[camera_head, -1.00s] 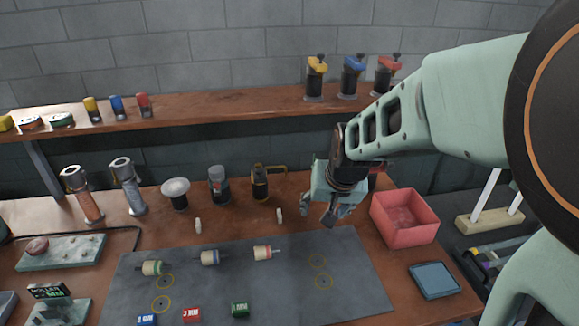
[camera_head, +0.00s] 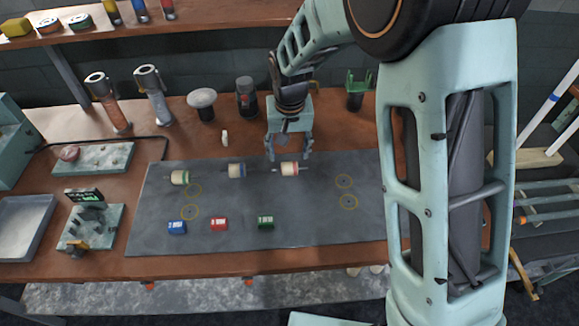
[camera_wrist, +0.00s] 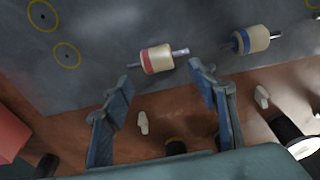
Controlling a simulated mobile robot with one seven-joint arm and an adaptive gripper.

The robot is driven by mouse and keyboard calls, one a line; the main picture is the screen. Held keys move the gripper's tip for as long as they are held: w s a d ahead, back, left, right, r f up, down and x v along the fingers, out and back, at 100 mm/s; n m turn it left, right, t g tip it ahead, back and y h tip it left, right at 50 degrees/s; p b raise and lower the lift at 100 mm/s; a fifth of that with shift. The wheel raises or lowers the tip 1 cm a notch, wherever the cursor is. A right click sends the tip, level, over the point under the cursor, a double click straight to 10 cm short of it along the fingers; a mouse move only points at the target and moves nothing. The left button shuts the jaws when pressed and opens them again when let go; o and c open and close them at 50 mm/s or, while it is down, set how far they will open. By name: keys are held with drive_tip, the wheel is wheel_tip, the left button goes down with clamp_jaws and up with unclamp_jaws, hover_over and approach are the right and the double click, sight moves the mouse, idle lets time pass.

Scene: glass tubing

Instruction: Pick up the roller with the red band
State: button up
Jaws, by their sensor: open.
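The roller with the red band (camera_head: 290,169) lies on the grey mat (camera_head: 320,225), to the right of the blue-banded roller (camera_head: 237,171) and the green-banded roller (camera_head: 180,178). In the wrist view the red-banded roller (camera_wrist: 157,59) is cream with a red band at its left end and a metal pin at its right. My gripper (camera_head: 289,156) is open and empty, its fingers pointing down just behind that roller. In the wrist view the roller sits beyond the open fingertips (camera_wrist: 161,80), apart from them. The blue-banded roller (camera_wrist: 250,40) shows at the right there.
Blue (camera_head: 177,227), red (camera_head: 219,224) and green (camera_head: 265,222) blocks stand at the mat's front. A small white peg (camera_head: 225,138) stands behind the mat. Dark containers and a white-topped one (camera_head: 202,100) stand further back. The mat's right part, with yellow rings, is clear.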

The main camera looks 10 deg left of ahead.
sight(290, 164)
drive_tip(key=f, duration=0.3)
drive_tip(key=f+p, duration=0.1)
drive_tip(key=f, duration=0.1)
drive_tip(key=shift+w+d, duration=0.1)
drive_tip(key=shift+w, duration=0.15)
drive_tip(key=shift+c, duration=0.2)
drive_tip(key=c, duration=1.3)
drive_tip(key=shift+o, duration=0.2)
drive_tip(key=shift+r, duration=0.1)
